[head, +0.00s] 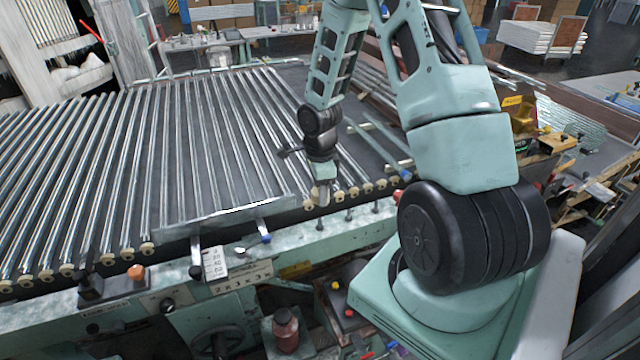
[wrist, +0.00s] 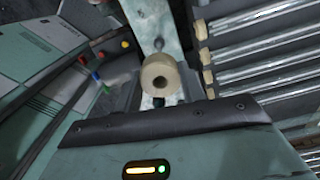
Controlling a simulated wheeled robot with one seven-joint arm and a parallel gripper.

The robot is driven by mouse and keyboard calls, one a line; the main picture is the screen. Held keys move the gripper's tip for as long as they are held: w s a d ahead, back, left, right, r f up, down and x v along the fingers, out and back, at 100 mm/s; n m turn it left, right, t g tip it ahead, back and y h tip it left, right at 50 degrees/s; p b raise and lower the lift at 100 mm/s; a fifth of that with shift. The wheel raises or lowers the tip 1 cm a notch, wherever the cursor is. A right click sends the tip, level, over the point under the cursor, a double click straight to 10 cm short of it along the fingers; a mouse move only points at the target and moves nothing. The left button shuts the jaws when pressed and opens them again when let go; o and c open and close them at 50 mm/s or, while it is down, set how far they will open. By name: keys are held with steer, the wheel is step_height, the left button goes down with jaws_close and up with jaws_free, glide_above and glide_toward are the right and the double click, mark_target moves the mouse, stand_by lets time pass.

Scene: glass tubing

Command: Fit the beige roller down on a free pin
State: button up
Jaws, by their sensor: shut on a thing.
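My gripper (head: 323,194) points down over the machine's front rail, near the right part of the roller row. In the wrist view the beige roller (wrist: 161,76) sits between the jaws, its round end and dark centre hole facing the camera. The gripper is shut on it. In the head view I cannot clearly tell the held roller from the beige ones behind it. Short dark pins stand on the rail: one (head: 320,223) just below the gripper, others (head: 348,214) to its right. In the wrist view one pin (wrist: 158,43) shows beyond the roller.
Glass tubes (head: 190,150) lie in a row across the bed, with beige rollers (head: 147,248) at their near ends. A blue-tipped lever (head: 265,237) and a label block (head: 214,262) stand left of the gripper. Coloured knobs (head: 349,313) are below the rail.

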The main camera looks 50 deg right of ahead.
mark_target(320, 219)
steer(key=shift+a, duration=0.1)
step_height(320, 219, down, 6)
steer(key=b, duration=0.5)
steer(key=shift+r, duration=0.1)
steer(key=shift+f+b, duration=1.85)
steer(key=shift+f, duration=0.55)
stand_by(1.7)
steer(key=o, duration=1)
steer(key=shift+r, duration=0.1)
steer(key=shift+o, duration=0.2)
steer(key=shift+w, duration=0.1)
steer(key=shift+r, duration=0.25)
step_height(320, 219, up, 17)
steer(key=b, duration=0.2)
steer(key=shift+s, duration=0.2)
steer(key=shift+f, duration=0.1)
